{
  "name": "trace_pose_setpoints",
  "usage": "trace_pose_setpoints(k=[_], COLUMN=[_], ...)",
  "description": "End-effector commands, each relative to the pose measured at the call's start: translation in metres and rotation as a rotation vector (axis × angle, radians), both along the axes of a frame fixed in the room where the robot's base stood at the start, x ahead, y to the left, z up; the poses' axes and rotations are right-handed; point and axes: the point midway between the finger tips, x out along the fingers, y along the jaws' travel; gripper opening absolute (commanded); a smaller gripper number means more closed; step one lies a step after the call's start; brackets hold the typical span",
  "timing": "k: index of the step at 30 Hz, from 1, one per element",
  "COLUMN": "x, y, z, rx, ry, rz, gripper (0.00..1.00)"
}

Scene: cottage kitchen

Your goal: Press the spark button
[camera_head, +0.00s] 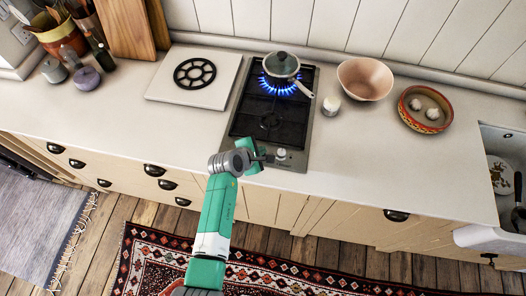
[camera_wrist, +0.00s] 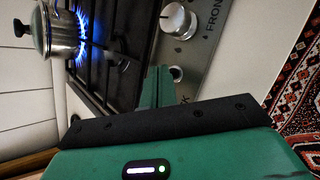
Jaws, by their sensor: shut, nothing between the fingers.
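The spark button (camera_wrist: 176,73) is a small round dark-centred button on the steel front strip of the hob. In the wrist view it sits just beside the tips of my gripper (camera_wrist: 158,75), below the silver knob (camera_wrist: 179,21). A letter "K" shows near it, partly hidden by the gripper. My gripper is shut and empty, its green fingers together. I cannot tell whether the fingertips touch the button. In the head view, my gripper (camera_head: 262,158) is over the front of the hob (camera_head: 264,133), left of the knob (camera_head: 282,153), and the button is hidden or too small to tell.
A lidded pot (camera_head: 281,66) stands on the back burner over a lit blue flame. A white shaker (camera_head: 332,104), a pink bowl (camera_head: 365,79) and a patterned bowl (camera_head: 425,108) with garlic are to the right. The front counter is clear.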

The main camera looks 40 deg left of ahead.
Motion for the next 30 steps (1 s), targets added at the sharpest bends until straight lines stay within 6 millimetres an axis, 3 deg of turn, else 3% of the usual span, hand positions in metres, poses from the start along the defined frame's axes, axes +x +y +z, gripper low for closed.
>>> trace_pose_setpoints(k=[15, 30], x=[0.0, 0.0], y=[0.0, 0.0], z=[0.061, 0.059], rx=[0.0, 0.0], ry=[0.0, 0.0], rz=[0.0, 0.0], gripper=[0.0, 0.0])
